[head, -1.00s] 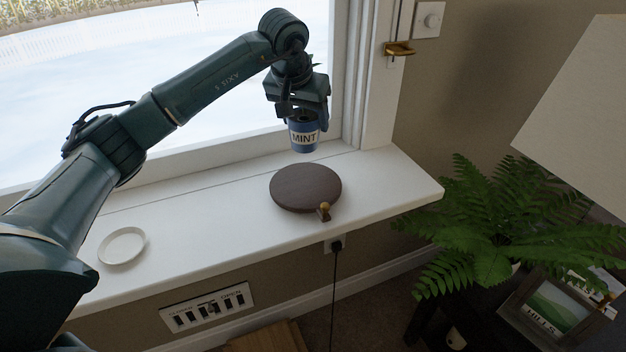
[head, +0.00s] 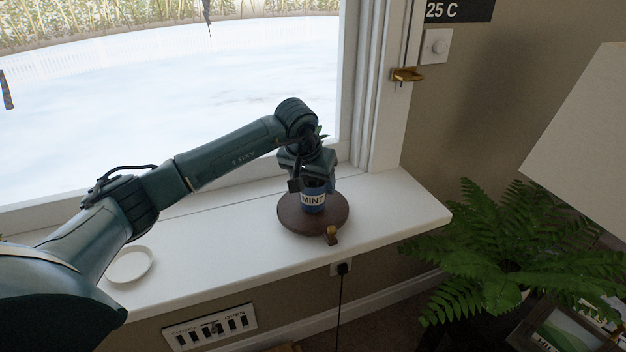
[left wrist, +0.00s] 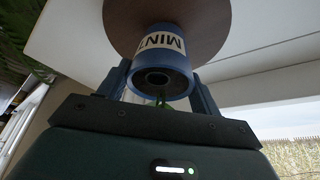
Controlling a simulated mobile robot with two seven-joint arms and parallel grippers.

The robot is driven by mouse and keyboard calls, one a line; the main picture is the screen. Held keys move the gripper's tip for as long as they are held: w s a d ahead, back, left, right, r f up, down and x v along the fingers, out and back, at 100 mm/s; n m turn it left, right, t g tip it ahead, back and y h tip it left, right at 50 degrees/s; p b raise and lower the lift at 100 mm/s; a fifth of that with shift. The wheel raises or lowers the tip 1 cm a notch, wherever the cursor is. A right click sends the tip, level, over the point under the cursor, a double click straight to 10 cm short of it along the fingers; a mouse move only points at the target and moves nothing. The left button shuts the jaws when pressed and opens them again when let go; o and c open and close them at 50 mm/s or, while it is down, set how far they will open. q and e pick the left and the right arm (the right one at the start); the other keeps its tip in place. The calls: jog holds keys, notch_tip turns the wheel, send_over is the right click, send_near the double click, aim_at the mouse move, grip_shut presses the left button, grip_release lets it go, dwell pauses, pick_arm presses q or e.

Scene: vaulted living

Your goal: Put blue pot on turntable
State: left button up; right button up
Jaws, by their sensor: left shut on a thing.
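The blue pot (head: 313,201) carries a white label reading MINT. It is upright at the middle of the round dark brown turntable (head: 292,222), on or just above its surface; I cannot tell which. My left gripper (head: 312,184) comes down from above and is shut on the pot. In the left wrist view the pot (left wrist: 163,66) sits between the fingers, with the turntable (left wrist: 205,22) beyond it. The turntable rests on the white windowsill and has a small knob (head: 332,233) at its front. My right gripper is not in view.
The windowsill (head: 215,255) has a white saucer (head: 129,265) at left and bare room between it and the turntable. The window frame (head: 380,100) rises behind. A fern (head: 490,245) and a lampshade (head: 590,130) stand at right, beyond the sill's end.

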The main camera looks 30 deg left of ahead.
pick_arm(q)
jog(key=o, duration=0.8)
jog(key=shift+f, duration=0.15)
jog(key=shift+c, duration=0.2)
jog(key=o, duration=0.5)
jog(key=shift+c, duration=0.2)
